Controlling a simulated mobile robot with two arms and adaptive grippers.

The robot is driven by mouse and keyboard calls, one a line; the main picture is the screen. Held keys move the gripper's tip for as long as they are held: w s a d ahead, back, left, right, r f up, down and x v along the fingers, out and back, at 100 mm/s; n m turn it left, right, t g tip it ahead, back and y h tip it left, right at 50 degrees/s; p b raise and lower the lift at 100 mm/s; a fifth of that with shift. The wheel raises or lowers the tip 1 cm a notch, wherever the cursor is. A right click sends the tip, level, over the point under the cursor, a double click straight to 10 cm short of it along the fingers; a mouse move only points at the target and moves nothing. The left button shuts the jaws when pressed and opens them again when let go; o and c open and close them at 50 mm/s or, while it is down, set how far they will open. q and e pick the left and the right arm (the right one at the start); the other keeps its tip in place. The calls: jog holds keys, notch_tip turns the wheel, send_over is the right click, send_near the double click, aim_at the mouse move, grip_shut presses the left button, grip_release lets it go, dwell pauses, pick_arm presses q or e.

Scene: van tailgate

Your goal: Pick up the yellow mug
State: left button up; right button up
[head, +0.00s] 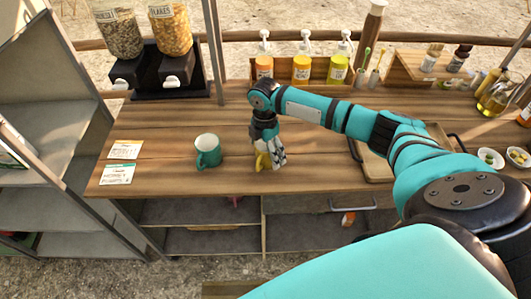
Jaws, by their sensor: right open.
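The yellow mug (261,162) shows in the head view only as a small yellow patch on the wooden counter, mostly hidden by my right gripper. My right gripper (278,155) points down at the mug, right over or against it. Its jaws are open; I cannot tell whether a finger touches the mug or lies inside it. My left gripper is not in view.
A teal mug (208,151) stands to the left on the counter (160,172). Two cards (119,175) lie at the left end. Cereal dispensers (170,30) and a rack of pump bottles (301,70) stand behind. A wooden tray (376,165) lies right, under my arm.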

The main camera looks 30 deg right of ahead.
jog(key=shift+c, duration=0.4)
jog(key=c, duration=1.1)
jog(key=shift+r, duration=0.1)
jog(key=shift+w+r+b, duration=0.1)
jog(key=shift+r+b, duration=0.3)
jog(key=shift+r, duration=0.2)
jog(key=shift+s+r+b, duration=0.15)
jog(key=shift+r+b, duration=0.05)
jog(key=shift+r, duration=0.3)
jog(key=shift+s+r+b, duration=0.15)
jog(key=shift+r+b, duration=0.05)
jog(key=shift+r, duration=0.3)
jog(key=s+a+r+b, duration=0.2)
jog(key=s, duration=1.3)
jog(key=a+r+m, duration=0.2)
jog(key=a+m, duration=0.1)
jog(key=m, duration=0.3)
jog(key=a+r+m, duration=0.3)
jog(key=a+m, duration=0.1)
jog(key=m, duration=0.3)
jog(key=a+r+m, duration=0.2)
jog(key=a+m, duration=0.2)
jog(key=m, duration=0.2)
jog(key=shift+w+a+r, duration=0.1)
jog(key=shift+w+r, duration=0.05)
jog(key=shift+w, duration=0.1)
